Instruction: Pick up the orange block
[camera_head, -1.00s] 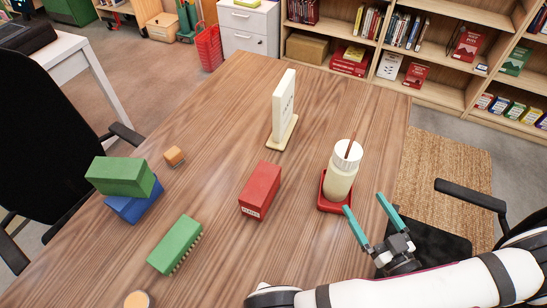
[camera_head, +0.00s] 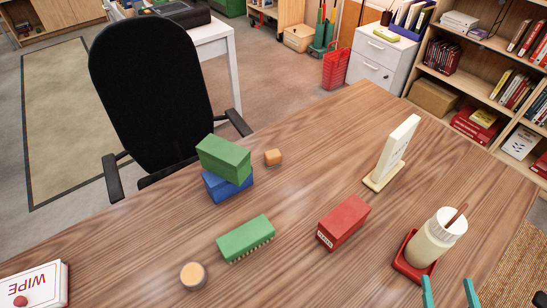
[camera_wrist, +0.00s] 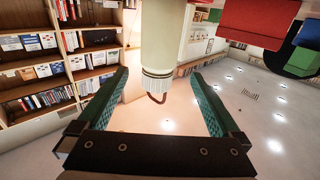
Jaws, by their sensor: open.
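The small orange block (camera_head: 273,157) lies on the wooden table near its far left edge in the head view, just right of a green block (camera_head: 223,157) stacked on a blue block (camera_head: 228,186). My gripper (camera_head: 450,292) shows only its teal fingertips at the bottom right edge of the head view, far from the orange block. In the wrist view my gripper (camera_wrist: 166,92) has its fingers wide apart with nothing held. A cream bottle with a white lid is seen between and beyond them. I cannot make out the orange block in the wrist view.
The cream bottle (camera_head: 429,246) stands in a red tray (camera_head: 407,267) by my gripper. A red box (camera_head: 343,222), an upright cream sign (camera_head: 395,150), a green brush-like block (camera_head: 245,239) and a round jar (camera_head: 193,275) stand on the table (camera_head: 300,277). A black chair (camera_head: 150,90) is beyond.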

